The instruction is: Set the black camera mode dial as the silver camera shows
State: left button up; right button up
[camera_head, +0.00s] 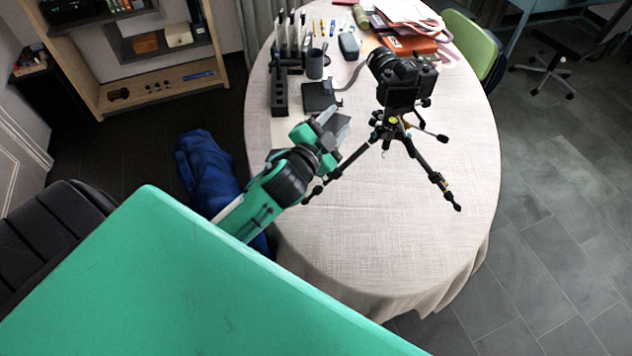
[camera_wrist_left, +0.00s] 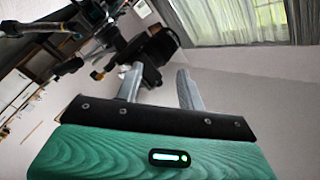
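The black camera (camera_head: 405,82) stands on a black tripod (camera_head: 392,128) on the oval table. Its mode dial is too small to make out. It also shows in the left wrist view, as a dark camera shape (camera_wrist_left: 148,52) just beyond my fingers, partly hidden by them. My left gripper (camera_head: 337,124) is left of the tripod, lower than the camera body and apart from it in the head view. Its two grey fingers (camera_wrist_left: 160,84) are spread with nothing held between them. I cannot make out a silver camera in either view. My right gripper is not in view.
The table (camera_head: 400,240) has a pale cloth and a clear near half. A dark pen stand (camera_head: 279,95), a grey cup (camera_head: 315,64) and a black pad (camera_head: 320,96) lie behind my gripper. Papers and a red-orange box (camera_head: 410,46) are at the back. The tripod legs spread widely.

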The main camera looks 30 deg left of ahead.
pick_arm(q)
jog(key=s+f+n+g+y, duration=0.2)
jog(key=s+f+n+g, duration=0.2)
jog(key=f, duration=0.9)
jog(key=shift+s+a+f+g, duration=0.3)
jog(key=shift+s+g, duration=0.5)
jog(key=shift+s, duration=0.85)
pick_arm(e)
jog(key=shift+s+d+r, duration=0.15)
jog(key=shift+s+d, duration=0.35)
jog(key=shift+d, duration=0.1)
pick_arm(q)
jog(key=shift+d, duration=0.1)
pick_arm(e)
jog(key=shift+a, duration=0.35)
